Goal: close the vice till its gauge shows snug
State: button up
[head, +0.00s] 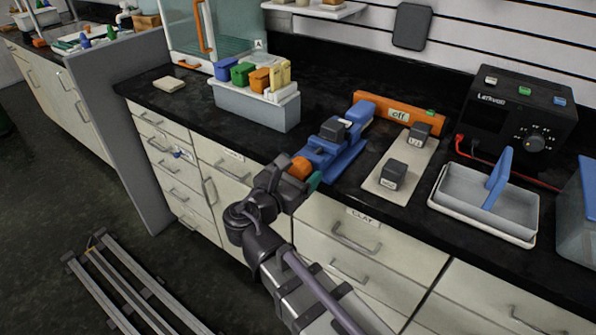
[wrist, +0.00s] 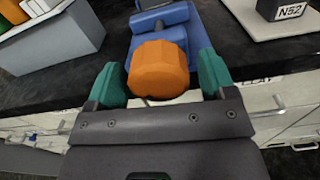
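The blue vice (head: 333,150) stands on the black bench near its front edge; its blue body also shows in the wrist view (wrist: 172,18). Its orange knob (wrist: 158,70) faces my gripper. A dark block with a pale top (head: 334,127) sits at the vice's jaws; I cannot tell how tightly it is held. An orange bar (head: 372,106) behind the vice carries a small plate (head: 398,115) reading "off"; I cannot tell whether this is the gauge. My gripper (wrist: 160,82) is open, with green fingers on both sides of the knob and a narrow gap at the right.
A grey bin (head: 258,112) with coloured blocks stands left of the vice. Drawers (head: 365,235) lie below the bench edge.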

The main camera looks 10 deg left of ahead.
jog(key=c, duration=0.9)
jog(key=shift+m, duration=0.9)
jog(key=o, duration=0.9)
jog(key=v, duration=1.1)
